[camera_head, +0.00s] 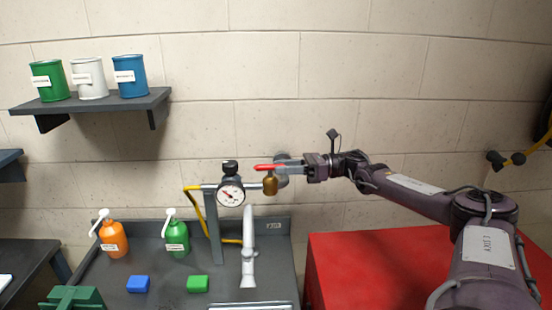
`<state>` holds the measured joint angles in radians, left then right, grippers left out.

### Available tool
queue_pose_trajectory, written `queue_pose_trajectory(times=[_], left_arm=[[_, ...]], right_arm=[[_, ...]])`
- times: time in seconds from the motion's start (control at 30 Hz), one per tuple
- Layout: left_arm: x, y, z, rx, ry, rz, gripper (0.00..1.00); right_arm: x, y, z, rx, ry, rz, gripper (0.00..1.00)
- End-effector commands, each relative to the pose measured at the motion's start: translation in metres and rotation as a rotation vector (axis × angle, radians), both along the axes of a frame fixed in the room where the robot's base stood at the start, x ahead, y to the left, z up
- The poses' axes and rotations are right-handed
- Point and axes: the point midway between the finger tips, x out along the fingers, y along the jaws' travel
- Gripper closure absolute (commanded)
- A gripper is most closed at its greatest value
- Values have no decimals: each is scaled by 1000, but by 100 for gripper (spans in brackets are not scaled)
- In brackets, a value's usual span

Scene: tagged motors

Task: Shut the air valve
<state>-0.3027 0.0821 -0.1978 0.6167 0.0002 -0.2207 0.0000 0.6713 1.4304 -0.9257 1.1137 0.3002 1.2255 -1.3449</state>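The air valve (270,185) is a brass body with a red lever handle (268,167), on a grey pipe beside a round pressure gauge (230,193). The lever lies about level, pointing left and right. My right gripper (282,166) comes in from the right, with its fingers at the right end of the red handle. The fingers overlap the handle in this view. I cannot tell whether they grip it or only touch it. My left gripper is not in view.
A grey bench (150,262) holds an orange bottle (113,238), a green bottle (177,238), a blue block (138,284) and a green block (198,284). A red cabinet (370,265) stands below my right arm. A shelf (100,108) bears three cans.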

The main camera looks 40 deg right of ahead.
Motion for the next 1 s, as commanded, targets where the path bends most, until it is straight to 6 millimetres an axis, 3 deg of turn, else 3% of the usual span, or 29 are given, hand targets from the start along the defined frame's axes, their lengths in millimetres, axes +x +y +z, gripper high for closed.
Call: queue_pose_trajectory(times=[0.1,0.5,0.8,1.0], left_arm=[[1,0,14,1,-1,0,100],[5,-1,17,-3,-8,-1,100],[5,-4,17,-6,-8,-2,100],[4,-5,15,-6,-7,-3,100]], right_arm=[[10,12,4,3,-1,1,62],[16,19,-1,0,0,-1,62],[16,19,-1,0,1,-1,100],[16,19,-2,0,1,-7,100]])
